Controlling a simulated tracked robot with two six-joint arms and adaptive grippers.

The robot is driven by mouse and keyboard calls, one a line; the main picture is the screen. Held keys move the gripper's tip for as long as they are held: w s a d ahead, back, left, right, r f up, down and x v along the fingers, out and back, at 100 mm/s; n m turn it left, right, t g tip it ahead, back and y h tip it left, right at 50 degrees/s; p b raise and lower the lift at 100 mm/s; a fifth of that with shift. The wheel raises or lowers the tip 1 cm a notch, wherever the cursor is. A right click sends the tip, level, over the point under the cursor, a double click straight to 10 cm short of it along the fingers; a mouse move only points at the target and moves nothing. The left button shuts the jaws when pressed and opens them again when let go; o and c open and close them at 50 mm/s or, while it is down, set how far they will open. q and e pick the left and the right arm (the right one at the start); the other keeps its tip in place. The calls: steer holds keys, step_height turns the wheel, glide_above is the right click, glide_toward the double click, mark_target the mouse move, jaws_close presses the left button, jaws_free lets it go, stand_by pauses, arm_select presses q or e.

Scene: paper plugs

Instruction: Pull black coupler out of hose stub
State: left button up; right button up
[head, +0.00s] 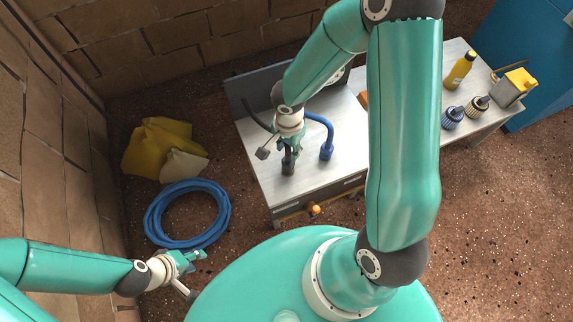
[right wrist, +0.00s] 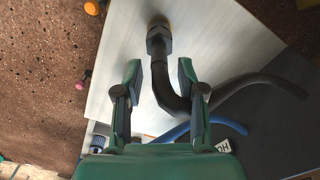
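The black coupler (right wrist: 159,44) is a dark piece with a hex-shaped collar at the end of a bent black hose (right wrist: 166,90). Its far end meets a short brownish stub (right wrist: 160,21) on the pale table top. In the head view the stub (head: 288,168) stands upright near the table's front left, below my right gripper (head: 289,152). In the right wrist view my right gripper (right wrist: 160,72) is open, its fingers on either side of the black hose with gaps. My left gripper (head: 198,257) is over the floor by the blue hose coil; its opening is unclear.
A blue hose with a blue end (head: 326,152) stands right of the stub. A blue hose coil (head: 150,218) and yellow sacks (head: 150,146) lie on the floor at left. A second table holds a yellow bottle (head: 459,70) and dark fittings (head: 452,117). An orange knob (head: 314,209) is at the table front.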

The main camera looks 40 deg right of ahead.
steer(key=shift+f+b, duration=0.95)
steer(key=shift+b, duration=0.2)
jaws_close()
steer(key=shift+c, duration=2.1)
jaws_free()
jaws_close()
steer(key=shift+s, duration=0.1)
